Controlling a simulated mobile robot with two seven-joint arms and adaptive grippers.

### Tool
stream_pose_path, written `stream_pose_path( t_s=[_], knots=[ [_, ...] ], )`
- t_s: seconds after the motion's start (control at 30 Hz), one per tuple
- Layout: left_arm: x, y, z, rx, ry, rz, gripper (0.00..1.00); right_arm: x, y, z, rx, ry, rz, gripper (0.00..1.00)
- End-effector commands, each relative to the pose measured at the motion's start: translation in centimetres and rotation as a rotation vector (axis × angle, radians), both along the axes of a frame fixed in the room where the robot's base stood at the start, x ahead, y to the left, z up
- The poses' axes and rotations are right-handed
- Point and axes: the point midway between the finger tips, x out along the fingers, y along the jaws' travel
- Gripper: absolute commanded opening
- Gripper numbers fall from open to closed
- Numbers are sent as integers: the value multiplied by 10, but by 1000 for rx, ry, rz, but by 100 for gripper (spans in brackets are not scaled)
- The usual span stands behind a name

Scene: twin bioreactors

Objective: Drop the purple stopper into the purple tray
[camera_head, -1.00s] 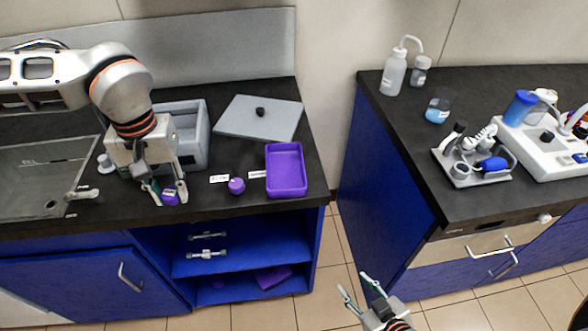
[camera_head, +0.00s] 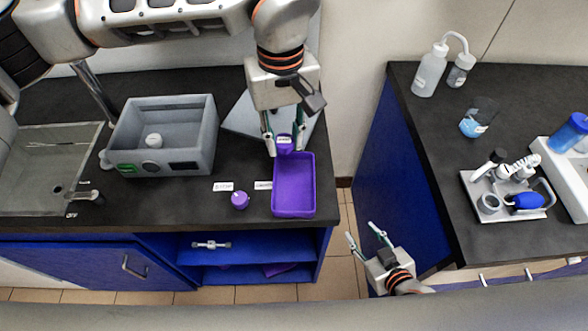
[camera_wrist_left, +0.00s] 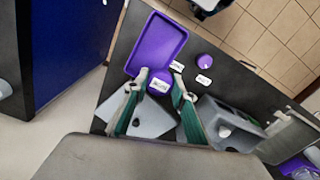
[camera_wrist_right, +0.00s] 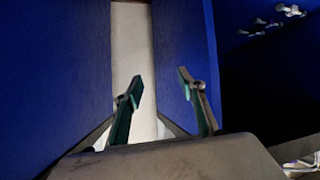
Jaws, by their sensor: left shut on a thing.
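My left gripper (camera_head: 285,151) is shut on a purple stopper (camera_head: 284,143) with a white label. It holds the stopper at the back end of the purple tray (camera_head: 293,190), with the fingers pointing down. In the left wrist view the held stopper (camera_wrist_left: 160,83) shows between the fingertips, beside the tray's near end (camera_wrist_left: 158,45). The height above the counter is hard to tell. The tray looks empty. A second purple stopper (camera_head: 240,200) stands on the counter left of the tray. My right gripper (camera_head: 361,232) is open and empty, low between the two counters.
Two white labels (camera_head: 223,186) lie on the counter near the tray. A grey box (camera_head: 205,140) stands to the left, and a grey plate (camera_head: 243,118) lies behind the tray. The right counter holds bottles, a beaker (camera_head: 477,120) and a tool rack (camera_head: 500,208).

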Motion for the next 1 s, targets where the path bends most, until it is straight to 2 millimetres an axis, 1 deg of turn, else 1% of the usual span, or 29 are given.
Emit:
stream_pose_path(
  t_s=[0.03, 0.13, 0.3, 0.43, 0.67, 1.0],
  knots=[
    [-1, -1, -3, -1, 2, 1, 13, -6, 0, -6, 0, 12, 0, 40],
    [-1, -1, -11, -1, 2, 1, 13, -13, 0, -18, -2, 28, 1, 40],
    [-1, -1, -32, -1, 3, 1, 13, -17, -1, -35, -5, 40, 2, 40],
    [-1, 0, -46, -1, 4, 1, 13, -18, -1, -43, -6, 42, 2, 40],
    [-1, 0, -58, -1, 2, 0, 13, -14, -1, -46, -4, 33, 3, 40],
    [0, 0, -59, -1, 0, 0, 13, -12, 0, -42, -2, 26, 3, 40]
  ],
)
